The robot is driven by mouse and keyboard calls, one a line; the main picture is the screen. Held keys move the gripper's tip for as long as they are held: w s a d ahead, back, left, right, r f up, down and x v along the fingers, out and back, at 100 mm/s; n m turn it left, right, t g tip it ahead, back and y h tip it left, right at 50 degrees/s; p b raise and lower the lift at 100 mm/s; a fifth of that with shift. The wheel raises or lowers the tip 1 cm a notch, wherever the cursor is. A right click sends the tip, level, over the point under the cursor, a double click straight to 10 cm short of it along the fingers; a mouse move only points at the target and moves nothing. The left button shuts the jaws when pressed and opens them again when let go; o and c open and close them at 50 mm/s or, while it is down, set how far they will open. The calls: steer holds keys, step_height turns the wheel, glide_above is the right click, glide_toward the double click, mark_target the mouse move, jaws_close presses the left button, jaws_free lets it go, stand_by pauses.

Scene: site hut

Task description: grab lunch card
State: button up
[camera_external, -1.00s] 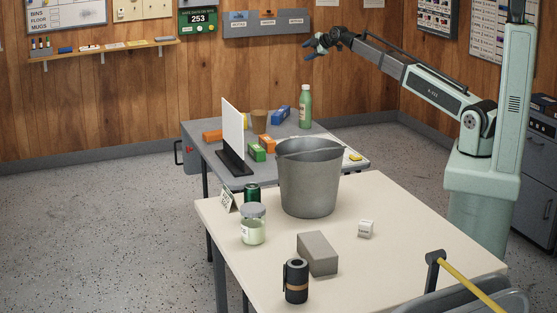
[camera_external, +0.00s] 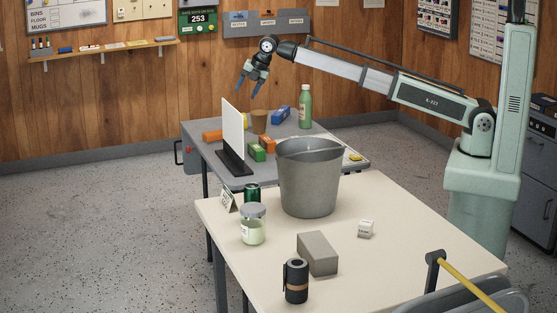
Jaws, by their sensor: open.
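I cannot make out which thing is the lunch card. A small standing card (camera_external: 228,201) with unreadable writing is at the left edge of the cream table. A grey wall rack (camera_external: 266,23) has several labels too small to read surely. My gripper (camera_external: 247,91) is open and empty, its blue-tipped fingers pointing down. It is in the air, in front of the wood wall and above the white upright panel (camera_external: 233,128) in the picture.
The grey table (camera_external: 193,137) holds a green bottle (camera_external: 305,108), a brown cup (camera_external: 259,118) and coloured boxes. The cream table (camera_external: 390,205) holds a metal bucket (camera_external: 309,180), jar (camera_external: 253,225), green can (camera_external: 252,192), grey block (camera_external: 318,254), white cube (camera_external: 366,229) and black flask (camera_external: 296,282).

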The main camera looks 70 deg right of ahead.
steer(key=s+a+f+n+g, duration=0.1)
steer(key=s+a+f+n, duration=0.15)
steer(key=a, duration=0.65)
steer(key=s+a+f+n+g, duration=0.1)
steer(key=s+a, duration=0.2)
steer(key=a, duration=0.5)
steer(key=n+g, duration=0.2)
steer(key=g, duration=0.2)
glide_above(229, 190)
step_height(229, 190, down, 7)
steer(key=f, duration=0.8)
steer(key=shift+s+d+f, duration=0.1)
steer(key=shift+s+f, duration=0.05)
steer(key=shift+s, duration=0.05)
steer(key=shift+w+f, duration=0.2)
steer(key=shift+f, duration=1.15)
steer(key=shift+w+f, duration=0.15)
steer(key=shift+f, duration=1.2)
jaws_close()
